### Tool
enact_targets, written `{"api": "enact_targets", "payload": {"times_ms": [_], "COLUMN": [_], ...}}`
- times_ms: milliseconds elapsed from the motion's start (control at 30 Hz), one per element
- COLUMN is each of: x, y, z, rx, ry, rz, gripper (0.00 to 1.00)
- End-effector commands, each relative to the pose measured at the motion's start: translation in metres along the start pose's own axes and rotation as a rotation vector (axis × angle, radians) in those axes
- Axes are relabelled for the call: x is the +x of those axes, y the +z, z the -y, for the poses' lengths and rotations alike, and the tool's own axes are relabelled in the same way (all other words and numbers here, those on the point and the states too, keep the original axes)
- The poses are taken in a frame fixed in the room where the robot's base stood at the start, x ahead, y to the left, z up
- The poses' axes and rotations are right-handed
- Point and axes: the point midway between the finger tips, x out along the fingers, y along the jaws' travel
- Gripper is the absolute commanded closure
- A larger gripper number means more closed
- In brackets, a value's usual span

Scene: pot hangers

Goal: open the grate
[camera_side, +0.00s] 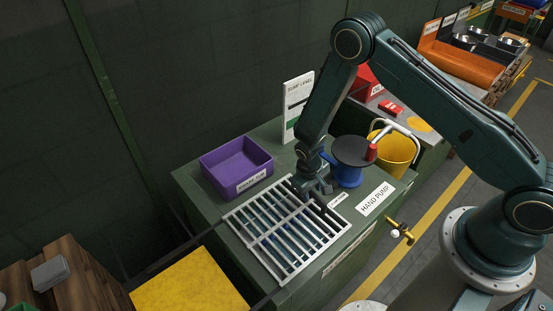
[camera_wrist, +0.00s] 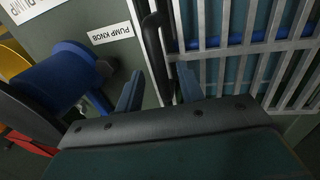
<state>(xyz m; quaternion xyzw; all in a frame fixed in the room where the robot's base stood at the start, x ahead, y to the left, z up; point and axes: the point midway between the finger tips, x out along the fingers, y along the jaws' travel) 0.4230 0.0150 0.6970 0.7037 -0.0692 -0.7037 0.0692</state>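The grate (camera_side: 287,221) is a light grey barred panel lying flat over an opening in the green cabinet top. It also shows in the wrist view (camera_wrist: 245,50), with blue shapes under its bars. My gripper (camera_side: 320,196) is low over the grate's upper right edge. In the wrist view my gripper (camera_wrist: 160,82) has its two fingers apart. A black handle (camera_wrist: 153,40) at the grate's edge reaches between the fingers. I cannot tell whether either finger touches it.
A purple bin (camera_side: 236,166) stands behind the grate. A blue hand pump (camera_side: 347,176) with a black disc and red knob stands close to the right of my gripper. A yellow bucket (camera_side: 396,151) is farther right. A white sump level sign (camera_side: 297,106) stands at the back.

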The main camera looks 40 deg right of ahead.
Motion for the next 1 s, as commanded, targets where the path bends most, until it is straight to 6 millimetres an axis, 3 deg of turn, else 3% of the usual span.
{"api": "enact_targets", "payload": {"times_ms": [100,300,667,867,1000], "x": [0.000,0.000,-0.001,-0.005,-0.010], "y": [0.000,0.000,0.000,0.000,0.000], "z": [0.000,0.000,0.005,0.025,0.050], "rx": [0.000,0.000,-0.001,-0.004,-0.007], "ry": [0.000,0.000,0.000,0.000,-0.001], "rz": [0.000,0.000,-0.001,-0.001,-0.002], "gripper": [0.62,1.00,1.00,1.00,1.00]}}
